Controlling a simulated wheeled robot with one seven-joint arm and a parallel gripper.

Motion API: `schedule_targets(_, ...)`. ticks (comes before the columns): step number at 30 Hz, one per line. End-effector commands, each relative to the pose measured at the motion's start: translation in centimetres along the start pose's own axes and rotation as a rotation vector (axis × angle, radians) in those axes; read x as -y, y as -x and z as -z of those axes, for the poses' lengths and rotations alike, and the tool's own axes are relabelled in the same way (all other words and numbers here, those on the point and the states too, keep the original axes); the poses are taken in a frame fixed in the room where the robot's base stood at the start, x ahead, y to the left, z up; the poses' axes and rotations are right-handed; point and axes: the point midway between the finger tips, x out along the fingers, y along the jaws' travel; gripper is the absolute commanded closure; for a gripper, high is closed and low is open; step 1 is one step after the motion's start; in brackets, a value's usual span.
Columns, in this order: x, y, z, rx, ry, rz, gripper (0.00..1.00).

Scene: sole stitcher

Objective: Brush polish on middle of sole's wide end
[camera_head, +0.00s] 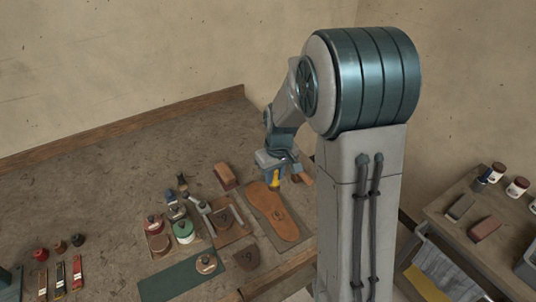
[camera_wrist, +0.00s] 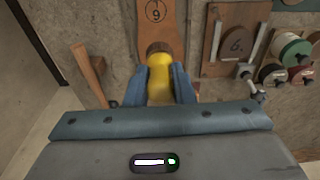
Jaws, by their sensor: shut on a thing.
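The orange-brown sole (camera_head: 280,214) lies on a mat at the table's right part. In the wrist view the sole (camera_wrist: 160,28) runs up from behind the brush and bears a circled mark. My gripper (camera_head: 274,179) is over the sole's far end in the head view. In the wrist view my gripper (camera_wrist: 159,84) is shut on a yellow brush handle (camera_wrist: 159,77). The brush's dark brown tip (camera_wrist: 159,48) overlaps the sole in the picture. I cannot tell whether it touches. The brush (camera_head: 276,181) is partly hidden by my gripper in the head view.
A wooden-handled tool (camera_wrist: 89,72) lies left of the brush. A brown leather piece (camera_wrist: 236,35) and several tins, including a green-lidded tin (camera_head: 183,231), stand on the other side. A brown block (camera_head: 226,177) is near the sole. The table's far left is mostly clear.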

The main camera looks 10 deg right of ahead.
Motion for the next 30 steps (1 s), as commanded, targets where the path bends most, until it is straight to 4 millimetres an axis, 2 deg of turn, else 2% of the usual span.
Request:
schedule_targets(7,0.1,-0.9,-0.1,-0.004,0.002,-0.006,1.0)
schedule_targets(19,0.0,-4.8,-0.6,-0.004,0.001,-0.006,1.0)
schedule_targets(30,-0.1,-5.0,-0.6,-0.005,-0.002,-0.007,1.0)
